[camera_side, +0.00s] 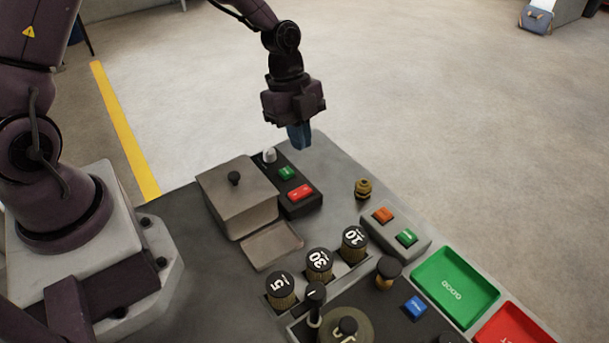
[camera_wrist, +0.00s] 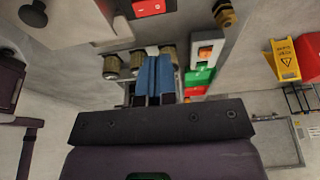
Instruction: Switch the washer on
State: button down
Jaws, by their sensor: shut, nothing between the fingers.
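A grey lidded box with a black knob (camera_side: 238,192), which looks like the washer, stands on the bench in the side view; it is partly cut off in the wrist view (camera_wrist: 75,22). Beside it is a black switch panel with a green button (camera_side: 287,173), a red button (camera_side: 301,193) and a white lamp (camera_side: 269,155). The red button also shows in the wrist view (camera_wrist: 148,7); the green one does not. My gripper (camera_side: 301,145) has its blue fingers shut and empty, pointing down. It hangs above the bench's far corner, near the panel and apart from it.
A grey box with orange (camera_side: 383,215) and green (camera_side: 406,237) buttons is to the right, with a brass knob (camera_side: 363,188) near it. Several numbered weights (camera_side: 319,264) stand in front. A green tray (camera_side: 455,287) and red tray (camera_side: 515,328) lie at right.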

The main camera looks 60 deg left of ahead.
aim_at(306, 191)
jog(key=x, duration=0.7)
jog(key=shift+a+f, duration=0.25)
jog(key=shift+f, duration=0.85)
jog(key=shift+w+f, duration=0.1)
jog(key=shift+f, duration=0.25)
jog(key=shift+s+r, duration=0.25)
jog(key=shift+s, duration=0.55)
jog(key=shift+r, duration=0.1)
